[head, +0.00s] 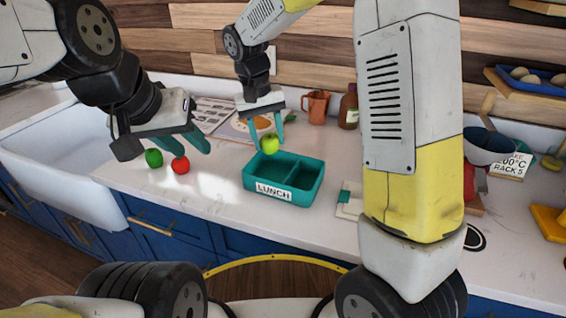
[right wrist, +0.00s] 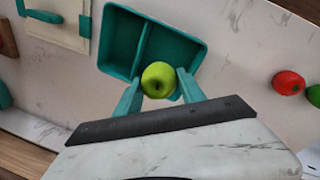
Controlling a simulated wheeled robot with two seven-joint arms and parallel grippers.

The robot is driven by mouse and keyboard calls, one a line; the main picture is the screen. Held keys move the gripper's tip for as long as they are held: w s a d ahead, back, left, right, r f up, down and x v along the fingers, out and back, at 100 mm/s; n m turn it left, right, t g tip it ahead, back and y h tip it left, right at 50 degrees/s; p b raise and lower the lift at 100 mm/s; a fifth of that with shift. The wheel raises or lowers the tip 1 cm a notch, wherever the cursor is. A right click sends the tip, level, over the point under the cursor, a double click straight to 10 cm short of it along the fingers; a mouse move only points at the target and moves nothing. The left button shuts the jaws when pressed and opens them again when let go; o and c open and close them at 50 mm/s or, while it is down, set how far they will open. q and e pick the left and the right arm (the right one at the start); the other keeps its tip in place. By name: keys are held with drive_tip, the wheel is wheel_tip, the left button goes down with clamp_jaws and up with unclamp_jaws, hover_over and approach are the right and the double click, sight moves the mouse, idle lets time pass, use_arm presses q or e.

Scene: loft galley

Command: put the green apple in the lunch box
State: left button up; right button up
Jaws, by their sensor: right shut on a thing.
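The green apple (head: 270,143) is held between the teal fingers of my right gripper (head: 267,131). It is above the back rim of the teal lunch box (head: 300,197), which stands open on the counter with two compartments that look empty. In the right wrist view the green apple (right wrist: 159,80) sits between both fingertips of the right gripper (right wrist: 160,88). There it overlaps the edge of the lunch box (right wrist: 122,42) near its divider. My left gripper (head: 187,146) is at the left, its fingers apart and empty, above a red round fruit.
The red fruit (head: 180,165) and a darker green one (head: 154,158) lie left of the lunch box. A white sink (head: 60,160) is at far left. An orange jug (head: 316,106) and brown bottle (head: 349,108) stand behind. Counter in front of the box is clear.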

wheel_tip(320, 180, down, 10)
drive_tip(key=shift+w+d+r, duration=0.1)
drive_tip(key=shift+r, duration=0.05)
idle(0.3)
drive_tip(key=o, duration=1.1)
